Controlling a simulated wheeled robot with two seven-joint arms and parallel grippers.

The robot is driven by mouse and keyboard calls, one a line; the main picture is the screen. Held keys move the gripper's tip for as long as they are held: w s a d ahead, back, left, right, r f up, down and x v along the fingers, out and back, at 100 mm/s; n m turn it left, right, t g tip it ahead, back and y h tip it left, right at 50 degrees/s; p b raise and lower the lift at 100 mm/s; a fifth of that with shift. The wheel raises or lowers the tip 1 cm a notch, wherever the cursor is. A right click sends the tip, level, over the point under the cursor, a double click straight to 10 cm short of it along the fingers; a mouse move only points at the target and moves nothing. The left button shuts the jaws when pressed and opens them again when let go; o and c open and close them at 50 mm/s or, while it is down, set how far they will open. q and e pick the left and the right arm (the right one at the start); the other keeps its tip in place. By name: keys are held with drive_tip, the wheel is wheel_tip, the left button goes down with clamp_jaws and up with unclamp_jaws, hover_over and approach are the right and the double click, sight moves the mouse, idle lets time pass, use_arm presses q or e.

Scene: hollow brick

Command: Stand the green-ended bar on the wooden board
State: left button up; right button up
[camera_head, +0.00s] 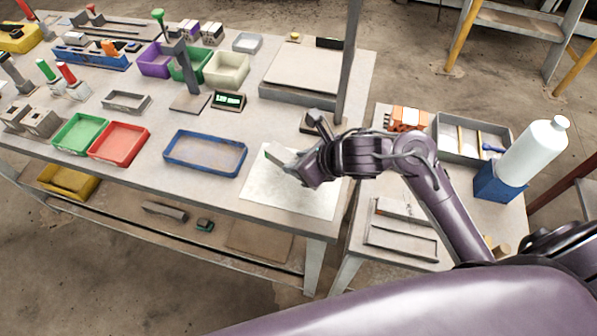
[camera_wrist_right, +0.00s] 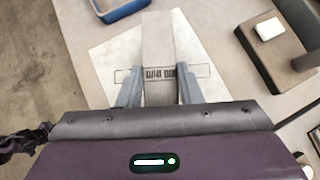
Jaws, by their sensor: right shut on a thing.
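My right gripper (camera_head: 298,165) is shut on a pale grey bar (camera_head: 279,154) above the white sheet (camera_head: 285,196) at the front right of the main table. In the right wrist view the bar (camera_wrist_right: 157,35) sits between both fingers (camera_wrist_right: 158,92) and has dark markings across it. The sheet (camera_wrist_right: 118,53) lies below with a thin printed rectangle. A faint green tint shows near the bar's far end, too small to be sure. I cannot tell which surface is the wooden board; a flat brown panel (camera_head: 258,241) lies on the lower shelf. My left gripper is not in view.
A blue-rimmed tray (camera_head: 205,152) stands left of the sheet, with red (camera_head: 118,143) and green (camera_head: 80,134) trays beyond. A dark post (camera_head: 349,60) rises behind my gripper. A side table at right holds a white bottle (camera_head: 533,152) and a grey tray (camera_head: 472,137).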

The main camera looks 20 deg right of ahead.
drive_tip(key=shift+f+b, duration=0.6)
drive_tip(key=shift+f, duration=1.4)
drive_tip(key=o, duration=1.2)
drive_tip(key=shift+c, duration=0.2)
drive_tip(key=shift+r, duration=0.1)
